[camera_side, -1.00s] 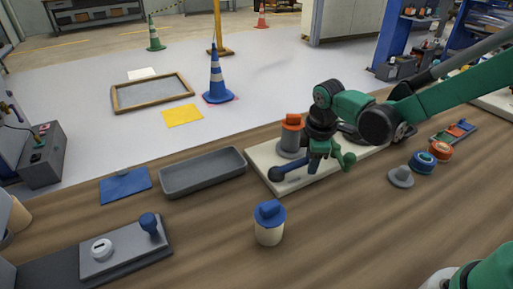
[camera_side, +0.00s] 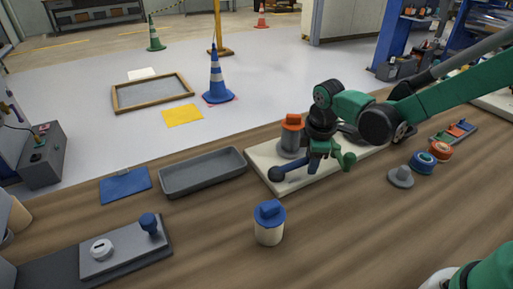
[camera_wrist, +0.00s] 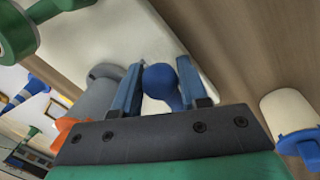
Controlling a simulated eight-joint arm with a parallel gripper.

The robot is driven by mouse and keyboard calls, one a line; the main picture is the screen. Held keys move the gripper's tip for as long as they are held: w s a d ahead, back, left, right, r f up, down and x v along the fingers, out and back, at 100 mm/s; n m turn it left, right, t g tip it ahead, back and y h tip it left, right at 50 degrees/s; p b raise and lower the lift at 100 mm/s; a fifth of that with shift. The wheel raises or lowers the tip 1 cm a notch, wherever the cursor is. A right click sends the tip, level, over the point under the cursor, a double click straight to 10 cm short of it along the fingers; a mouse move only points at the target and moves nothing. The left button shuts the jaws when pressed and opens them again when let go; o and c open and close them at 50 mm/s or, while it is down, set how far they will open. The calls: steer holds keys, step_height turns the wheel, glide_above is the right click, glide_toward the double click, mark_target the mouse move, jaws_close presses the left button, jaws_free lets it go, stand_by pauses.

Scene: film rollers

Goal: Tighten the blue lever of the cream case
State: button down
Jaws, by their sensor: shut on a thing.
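The cream case (camera_side: 372,153) lies flat on the wooden bench as a low slab, partly hidden under my arm. The blue lever (camera_side: 277,174) shows as a dark blue ball at the slab's left front, with a bar running back under my gripper (camera_side: 318,162). In the wrist view, a blue knob (camera_wrist: 160,80) sits between the two blue fingers of my gripper (camera_wrist: 158,90), which are shut on it. A grey roller (camera_side: 290,143) with an orange top (camera_side: 292,122) stands behind the lever. A green ball-ended part (camera_side: 348,160) is right of my gripper.
A cream pot with a blue lid (camera_side: 268,232) stands in front of the case. A grey tray (camera_side: 203,173) and blue sheet (camera_side: 125,185) lie left. A grey knobbed part (camera_side: 400,177) and round blue and orange pieces (camera_side: 423,163) are right.

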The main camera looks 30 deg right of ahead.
steer(key=shift+s, duration=0.1)
steer(key=s+m, duration=0.1)
steer(key=a+m, duration=0.1)
steer(key=m, duration=0.1)
steer(key=shift+s, duration=0.35)
steer(key=m, duration=0.1)
steer(key=s+a+m, duration=0.1)
steer(key=m+g, duration=0.1)
steer(key=m, duration=0.1)
steer(key=shift+s+a+h, duration=0.3)
steer(key=shift+a+h, duration=0.1)
steer(key=a+m, duration=0.1)
steer(key=s+a+m, duration=0.1)
steer(key=m, duration=0.1)
steer(key=shift+g, duration=0.3)
steer(key=shift+s+a+m+g, duration=0.15)
steer(key=shift+a+m, duration=0.35)
steer(key=shift+m, duration=0.35)
steer(key=shift+a+m+g, duration=0.15)
steer(key=shift+a+m, duration=0.3)
steer(key=shift+m, duration=0.4)
steer(key=shift+c, duration=2.4)
jaws_free()
